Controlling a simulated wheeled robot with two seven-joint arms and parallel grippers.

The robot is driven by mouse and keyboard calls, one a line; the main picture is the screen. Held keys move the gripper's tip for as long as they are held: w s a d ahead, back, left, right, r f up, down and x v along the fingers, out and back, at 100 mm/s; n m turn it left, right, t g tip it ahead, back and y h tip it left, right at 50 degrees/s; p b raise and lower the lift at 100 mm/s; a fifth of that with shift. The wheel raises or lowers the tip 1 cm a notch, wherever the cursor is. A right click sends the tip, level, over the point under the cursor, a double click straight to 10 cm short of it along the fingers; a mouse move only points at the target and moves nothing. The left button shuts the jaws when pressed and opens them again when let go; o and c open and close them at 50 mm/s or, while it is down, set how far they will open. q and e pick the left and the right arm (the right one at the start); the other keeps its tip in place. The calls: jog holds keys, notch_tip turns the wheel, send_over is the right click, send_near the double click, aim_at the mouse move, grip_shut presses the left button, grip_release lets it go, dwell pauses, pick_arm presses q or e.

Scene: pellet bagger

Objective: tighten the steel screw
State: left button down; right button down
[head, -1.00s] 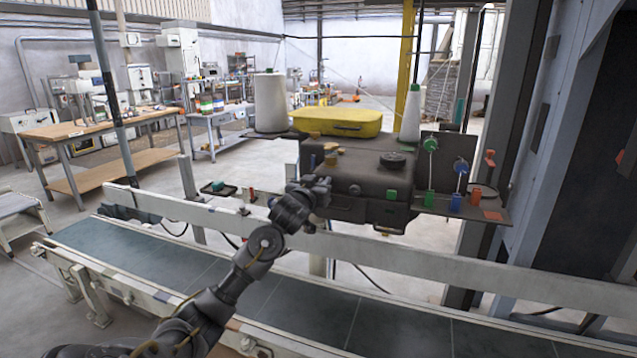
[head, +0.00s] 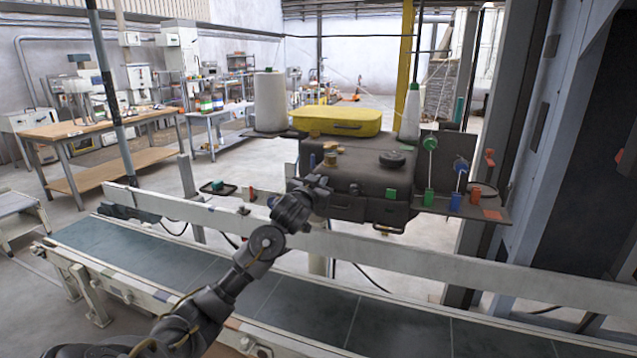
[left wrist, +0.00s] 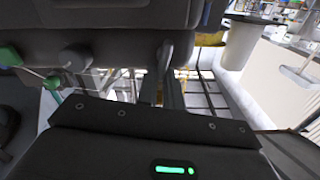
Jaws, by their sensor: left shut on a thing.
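The dark sewing head (head: 365,178) of the bagger hangs behind the conveyor in the head view. My left gripper (head: 318,186) is at its left end. In the left wrist view, the fingers of my left gripper (left wrist: 162,85) reach up to the underside of a dark housing (left wrist: 100,45). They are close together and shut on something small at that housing. The steel screw itself cannot be made out; the fingers and the housing hide that spot. My right gripper is in neither view.
A yellow cover (head: 340,121) and white thread cones (head: 270,100) sit above the head. Brass knobs (head: 330,158) are close to my gripper. Thread guides with green and blue discs (head: 430,143) stand at right.

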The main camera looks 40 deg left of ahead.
pick_arm(q)
jog(key=m+b, duration=0.1)
jog(key=m, duration=0.3)
jog(key=d+f+m+b, duration=0.1)
jog(key=m, duration=0.3)
jog(key=m+b, duration=0.2)
jog(key=m, duration=0.1)
jog(key=shift+w+d+f+m, duration=0.15)
jog(key=shift+w+f+m, duration=0.15)
jog(key=shift+m, duration=0.1)
jog(key=shift+f+m+b, duration=0.1)
jog(key=shift+m+b, duration=0.45)
jog(key=shift+m, duration=0.25)
jog(key=shift+f+m+b, duration=0.1)
jog(key=shift+m+b, duration=0.35)
jog(key=shift+m, duration=0.65)
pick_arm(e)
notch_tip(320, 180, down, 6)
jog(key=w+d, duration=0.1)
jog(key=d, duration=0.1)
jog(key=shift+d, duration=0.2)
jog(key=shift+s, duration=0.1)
